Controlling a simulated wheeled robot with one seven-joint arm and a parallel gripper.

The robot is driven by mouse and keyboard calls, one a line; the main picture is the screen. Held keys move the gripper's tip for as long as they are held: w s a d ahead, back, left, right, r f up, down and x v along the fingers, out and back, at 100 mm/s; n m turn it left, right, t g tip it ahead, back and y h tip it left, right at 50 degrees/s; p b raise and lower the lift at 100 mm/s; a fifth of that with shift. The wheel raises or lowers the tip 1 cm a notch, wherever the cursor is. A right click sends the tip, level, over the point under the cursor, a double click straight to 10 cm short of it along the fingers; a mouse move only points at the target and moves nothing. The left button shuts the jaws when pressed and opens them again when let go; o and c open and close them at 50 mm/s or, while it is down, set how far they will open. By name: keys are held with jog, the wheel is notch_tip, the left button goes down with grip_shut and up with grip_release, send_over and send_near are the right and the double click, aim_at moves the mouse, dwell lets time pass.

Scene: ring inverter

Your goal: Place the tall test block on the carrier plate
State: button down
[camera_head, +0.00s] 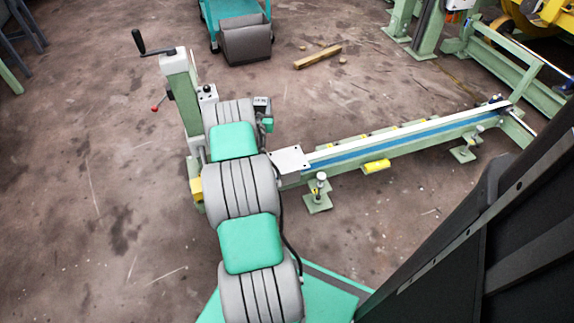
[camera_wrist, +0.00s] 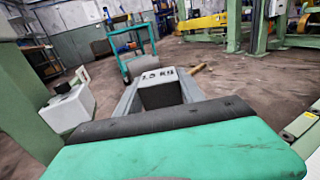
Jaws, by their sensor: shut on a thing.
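The test block (camera_wrist: 162,92), dark with a pale top face marked "1.5 KG", sits between the grey fingers of my gripper (camera_wrist: 158,100) in the wrist view. My gripper is shut on it. In the head view the block (camera_head: 261,101) shows small beyond my arm, with the gripper partly hidden behind my arm links. The carrier plate (camera_head: 290,159), a flat light-grey plate, lies at the left end of the rail in the head view. The block is apart from the plate, farther back and a little to its left. Its lower part is hidden.
A green post (camera_head: 182,95) with a crank handle and a control box (camera_head: 207,93) stands left of my gripper. The green rail (camera_head: 410,136) runs right from the plate. A teal cart (camera_head: 234,12) and a wooden bar (camera_head: 317,57) are farther back. Floor between is mostly clear.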

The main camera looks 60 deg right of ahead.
jog(key=shift+s+d, duration=0.3)
jog(key=shift+d, duration=0.05)
jog(key=s+a+f+b, duration=0.2)
jog(key=s+f, duration=0.2)
jog(key=s+a+f+b, duration=0.1)
jog(key=s+f+b, duration=0.1)
jog(key=s+f, duration=0.2)
jog(key=s+a+f+b, duration=0.2)
jog(key=s+f+b, duration=0.1)
jog(key=s+f, duration=0.1)
jog(key=shift+s+a+f, duration=0.2)
jog(key=shift+s+a, duration=0.15)
jog(key=shift+f, duration=0.25)
jog(key=shift+f+b, duration=0.15)
jog(key=shift+b, duration=0.15)
jog(key=c, duration=0.7)
grip_release()
jog(key=shift+a+f, duration=0.1)
jog(key=shift+f, duration=0.1)
